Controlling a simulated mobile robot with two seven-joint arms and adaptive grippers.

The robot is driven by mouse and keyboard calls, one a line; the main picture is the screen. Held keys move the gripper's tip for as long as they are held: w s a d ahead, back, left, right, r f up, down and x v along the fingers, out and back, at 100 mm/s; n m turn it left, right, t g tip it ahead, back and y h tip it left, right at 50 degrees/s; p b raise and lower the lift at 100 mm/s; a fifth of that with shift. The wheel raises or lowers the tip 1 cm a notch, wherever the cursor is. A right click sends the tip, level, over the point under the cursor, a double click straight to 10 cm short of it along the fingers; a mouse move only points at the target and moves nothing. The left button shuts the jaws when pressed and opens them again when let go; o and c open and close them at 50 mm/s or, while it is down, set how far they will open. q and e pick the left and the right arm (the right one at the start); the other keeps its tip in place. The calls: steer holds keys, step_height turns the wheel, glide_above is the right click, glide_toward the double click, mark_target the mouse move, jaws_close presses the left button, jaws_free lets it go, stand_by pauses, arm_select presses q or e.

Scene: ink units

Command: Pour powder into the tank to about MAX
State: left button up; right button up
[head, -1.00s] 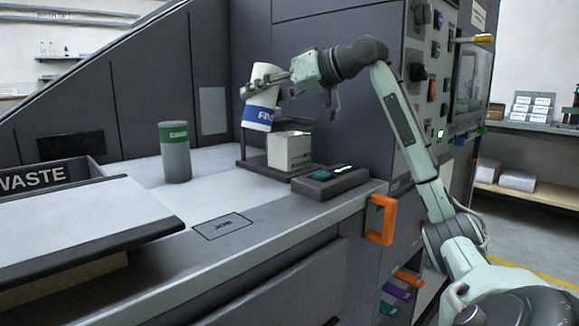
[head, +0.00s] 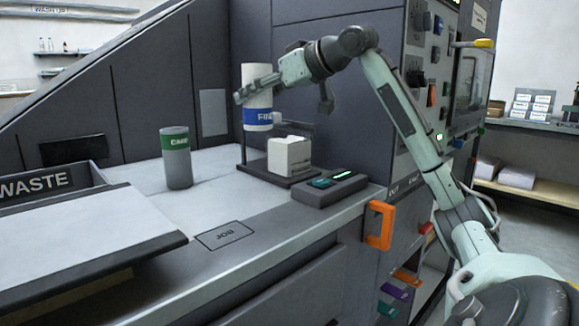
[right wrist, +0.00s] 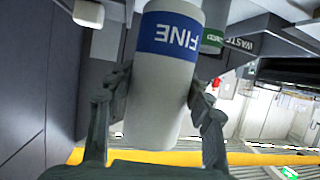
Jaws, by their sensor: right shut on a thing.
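A white canister (head: 257,112) with a blue band reading FINE is held in my right gripper (head: 256,88) and stands nearly upright in the air. In the right wrist view the two fingers (right wrist: 158,98) press on either side of the canister (right wrist: 165,75). A small white box (head: 290,158), which may be the tank, sits on a dark stand (head: 252,169) below and right of the canister. Its inside, powder level and any MAX mark cannot be made out. My left gripper is in neither view.
A grey canister with a green band (head: 178,165) stands on the counter to the left. A dark device with a lit display (head: 330,188) lies in front of the box. A WASTE bin (head: 45,183) is at the far left. An orange handle (head: 379,226) sticks out at the counter's right end.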

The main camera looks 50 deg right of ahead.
stand_by(0.3)
steer(key=a+r+p, duration=0.2)
steer(key=a+p, duration=0.1)
steer(key=a+r+p, duration=0.1)
steer(key=a, duration=0.1)
steer(key=shift+w+p, duration=0.3)
steer(key=shift+p, duration=0.1)
stand_by(0.4)
